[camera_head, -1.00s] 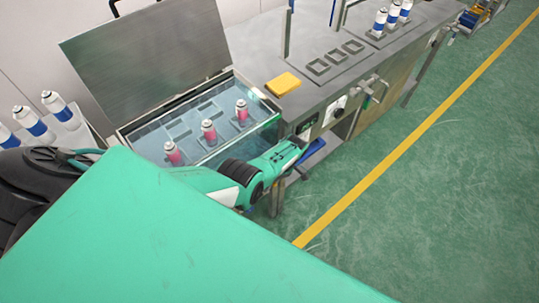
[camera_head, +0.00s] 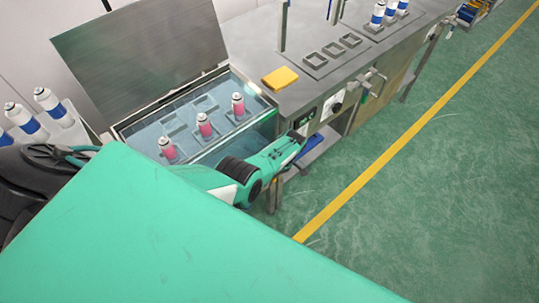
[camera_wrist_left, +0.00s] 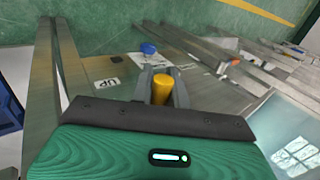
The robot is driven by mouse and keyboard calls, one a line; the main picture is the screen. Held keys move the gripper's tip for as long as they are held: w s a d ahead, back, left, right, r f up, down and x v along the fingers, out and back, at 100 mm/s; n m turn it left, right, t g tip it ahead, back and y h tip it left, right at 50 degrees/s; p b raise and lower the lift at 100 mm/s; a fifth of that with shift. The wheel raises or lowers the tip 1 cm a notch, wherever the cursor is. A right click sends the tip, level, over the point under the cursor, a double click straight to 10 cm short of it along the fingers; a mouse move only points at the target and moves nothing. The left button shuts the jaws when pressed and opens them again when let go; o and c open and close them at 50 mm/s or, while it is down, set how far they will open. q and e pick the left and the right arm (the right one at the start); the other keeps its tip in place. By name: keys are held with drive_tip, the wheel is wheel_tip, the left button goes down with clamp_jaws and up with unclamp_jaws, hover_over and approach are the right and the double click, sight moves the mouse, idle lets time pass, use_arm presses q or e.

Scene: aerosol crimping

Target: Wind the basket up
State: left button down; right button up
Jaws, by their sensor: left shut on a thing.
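The basket (camera_head: 174,122) with square cells lies in the water of the open tank (camera_head: 262,118). Three pink and white cans (camera_head: 204,125) stand upright in it, their tops above the rim. My left gripper (camera_head: 300,136) is at the tank's front right corner; its fingertips are hard to make out there. In the left wrist view my left gripper (camera_wrist_left: 162,82) is shut on a yellow cylindrical grip (camera_wrist_left: 161,92), one finger on each side. A white label (camera_wrist_left: 107,83) reading "UP" is beside it. My right gripper is not in view.
The tank's metal lid (camera_head: 140,50) stands open behind it. A yellow block (camera_head: 280,78) lies on the steel bench (camera_head: 335,82). Blue and white cans stand at the left (camera_head: 52,104) and at the bench's far end (camera_head: 378,14). Green floor is free at the right.

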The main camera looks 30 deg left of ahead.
use_arm(q)
drive_tip(key=shift+s+f, duration=0.1)
drive_tip(key=shift+s, duration=0.05)
idle(0.4)
drive_tip(key=c, duration=1.3)
unclamp_jaws()
drive_tip(key=shift+c, duration=0.2)
